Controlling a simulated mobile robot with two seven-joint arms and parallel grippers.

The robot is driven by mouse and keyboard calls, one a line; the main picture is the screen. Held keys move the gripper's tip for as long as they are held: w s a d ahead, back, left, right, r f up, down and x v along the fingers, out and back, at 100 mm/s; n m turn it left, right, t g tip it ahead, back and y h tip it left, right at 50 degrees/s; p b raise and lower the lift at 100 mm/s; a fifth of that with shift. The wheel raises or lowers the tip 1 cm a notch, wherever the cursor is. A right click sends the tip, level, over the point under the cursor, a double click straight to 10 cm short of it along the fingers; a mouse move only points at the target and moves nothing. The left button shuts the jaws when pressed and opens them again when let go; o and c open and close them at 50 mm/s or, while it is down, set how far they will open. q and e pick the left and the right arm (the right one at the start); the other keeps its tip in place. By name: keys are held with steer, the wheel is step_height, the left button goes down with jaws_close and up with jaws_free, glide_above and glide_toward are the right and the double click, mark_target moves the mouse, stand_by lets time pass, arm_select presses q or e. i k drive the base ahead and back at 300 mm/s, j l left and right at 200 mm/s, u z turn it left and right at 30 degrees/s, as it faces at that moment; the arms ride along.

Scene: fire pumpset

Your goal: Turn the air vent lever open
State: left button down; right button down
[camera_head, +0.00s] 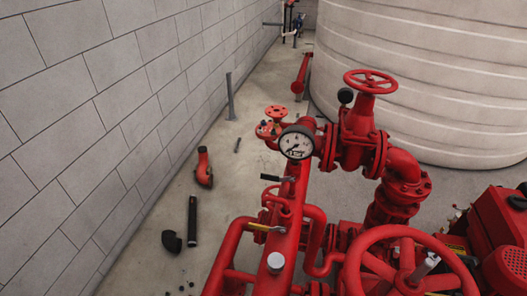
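A red pump pipe assembly (292,215) fills the lower middle of the head view. A small lever with a black grip (270,178) sticks out to the left from the upright pipe, below a round pressure gauge (297,145). A lever with a yellow grip (262,228) sticks out to the left lower on the same pipe. Neither lever carries a label that I can read, so I cannot tell which is the air vent lever or whether it is open. Neither of my grippers shows in this view.
Red handwheels (371,80) (408,268) stand at the upper middle and lower right. A large pale tank (430,70) stands behind. A block wall (90,120) runs along the left. Loose pipe pieces, including a black tube (192,220) and a red elbow (204,170), lie on the floor between.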

mark_target(255, 226)
steer(key=i, duration=0.1)
steer(key=i+j+z, duration=0.25)
steer(key=z, duration=0.25)
steer(key=i+j+z, duration=0.3)
steer(key=z, duration=0.2)
steer(key=i+j+z, duration=0.15)
steer(key=j+z, duration=0.35)
steer(key=i+j+z, duration=0.1)
steer(key=j+z, duration=1.35)
steer(key=k+j+z, duration=0.2)
steer(key=j+z, duration=0.15)
steer(key=z, duration=0.15)
